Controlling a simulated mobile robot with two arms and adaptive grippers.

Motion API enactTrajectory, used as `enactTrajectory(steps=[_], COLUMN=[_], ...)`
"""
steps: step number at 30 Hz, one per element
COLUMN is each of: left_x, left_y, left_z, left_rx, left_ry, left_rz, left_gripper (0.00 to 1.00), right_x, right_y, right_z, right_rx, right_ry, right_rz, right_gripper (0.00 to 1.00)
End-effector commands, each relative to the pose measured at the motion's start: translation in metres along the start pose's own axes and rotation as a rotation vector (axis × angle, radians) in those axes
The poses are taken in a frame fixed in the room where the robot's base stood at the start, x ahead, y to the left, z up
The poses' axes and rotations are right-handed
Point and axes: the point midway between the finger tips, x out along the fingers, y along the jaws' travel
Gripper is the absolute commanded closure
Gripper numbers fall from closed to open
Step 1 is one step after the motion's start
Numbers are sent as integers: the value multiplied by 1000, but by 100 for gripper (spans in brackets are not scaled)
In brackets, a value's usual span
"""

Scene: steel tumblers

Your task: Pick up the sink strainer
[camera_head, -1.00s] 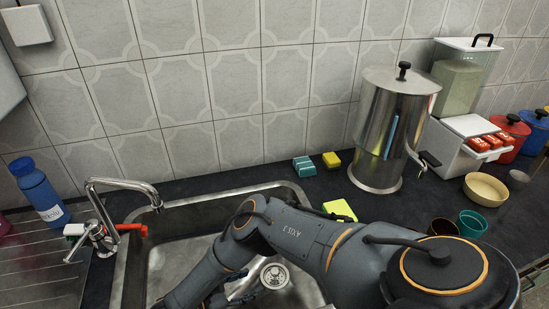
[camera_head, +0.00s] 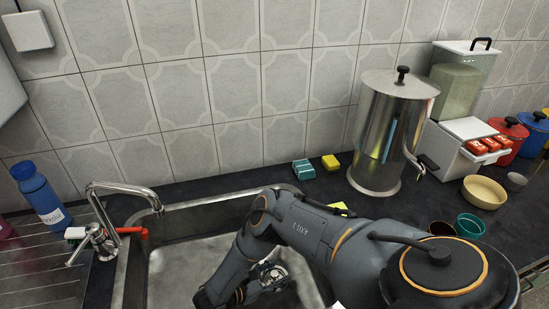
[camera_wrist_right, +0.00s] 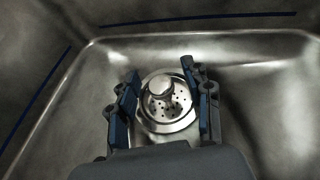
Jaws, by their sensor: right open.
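The sink strainer (camera_wrist_right: 178,108) is a round steel piece with small holes and a raised knob, at the bottom of the steel sink (camera_head: 185,255). My right gripper (camera_wrist_right: 161,73) is open, with one finger on each side of the strainer in the right wrist view. I cannot tell whether the fingers touch it or how high above it they are. In the head view my right arm reaches down into the sink, and the strainer is mostly hidden there by the arm and gripper. My left gripper is in no view.
The faucet (camera_head: 122,188) and a blue bottle (camera_head: 38,192) stand left of the sink. Sponges (camera_head: 304,169), a large steel dispenser (camera_head: 387,135), a yellow bowl (camera_head: 484,192) and a teal cup (camera_head: 471,225) stand on the dark counter behind and right. The sink walls surround the gripper.

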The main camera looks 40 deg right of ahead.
Motion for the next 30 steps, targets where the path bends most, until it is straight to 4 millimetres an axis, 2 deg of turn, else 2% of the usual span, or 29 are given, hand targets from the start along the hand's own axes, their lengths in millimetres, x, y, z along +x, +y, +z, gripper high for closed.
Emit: enactTrajectory(steps=[2,9,23,26,30], left_x=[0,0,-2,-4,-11], left_y=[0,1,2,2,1], left_z=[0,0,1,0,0], left_rx=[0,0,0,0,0], left_ry=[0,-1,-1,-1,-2], left_rz=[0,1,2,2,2], left_gripper=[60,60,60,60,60], right_x=[0,0,-2,-6,-14], right_y=[0,0,0,1,1], right_z=[0,0,4,12,33], right_rx=[0,0,0,0,0], right_ry=[0,0,0,-1,2], right_rz=[0,0,0,1,1], right_gripper=[52,100,100,100,100])
